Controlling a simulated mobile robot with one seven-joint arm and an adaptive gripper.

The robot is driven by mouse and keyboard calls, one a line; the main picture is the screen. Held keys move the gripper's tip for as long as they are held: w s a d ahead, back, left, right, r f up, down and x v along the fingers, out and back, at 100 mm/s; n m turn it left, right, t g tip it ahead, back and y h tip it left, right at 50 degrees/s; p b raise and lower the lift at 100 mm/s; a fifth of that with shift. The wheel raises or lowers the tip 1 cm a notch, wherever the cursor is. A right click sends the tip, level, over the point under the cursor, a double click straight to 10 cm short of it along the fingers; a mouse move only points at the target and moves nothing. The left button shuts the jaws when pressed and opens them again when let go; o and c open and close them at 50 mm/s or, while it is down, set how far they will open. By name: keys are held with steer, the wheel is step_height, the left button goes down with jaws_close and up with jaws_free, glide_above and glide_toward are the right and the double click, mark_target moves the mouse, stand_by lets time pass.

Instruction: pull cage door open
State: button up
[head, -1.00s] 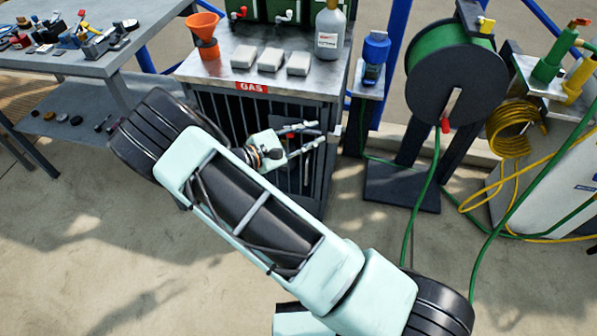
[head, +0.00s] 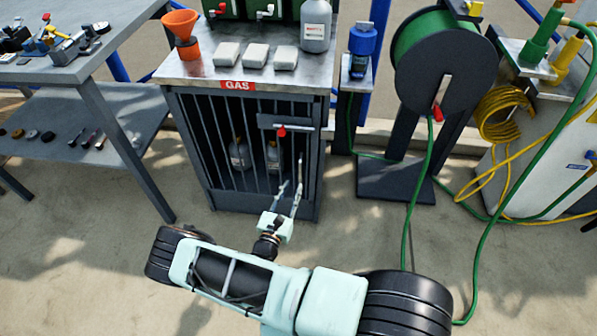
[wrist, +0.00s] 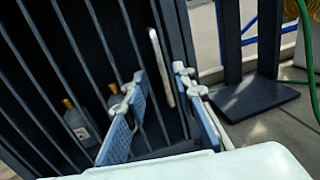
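The cage door (head: 215,140) is the dark barred front of the cabinet marked GAS, and it looks closed. Its bars also fill the left of the wrist view (wrist: 75,50). A latch bar with a red knob (head: 282,131) crosses the door's upper right. A pale upright handle (wrist: 160,65) is on the door's right side. My gripper (head: 290,190) is open and empty in front of the door's lower right. In the wrist view, the handle appears between the two fingers of my gripper (wrist: 158,88), apparently beyond them; contact cannot be seen.
Bottles (wrist: 80,125) stand behind the bars. A workbench (head: 100,65) is at left, a hose reel (head: 445,70) at right. The floor in front is clear.

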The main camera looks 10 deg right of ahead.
mark_target(300, 172)
steer(key=b+x, duration=0.1)
steer(key=x, duration=0.7)
steer(key=shift+w+d+b, duration=0.2)
steer(key=shift+w+b, duration=0.1)
jaws_close()
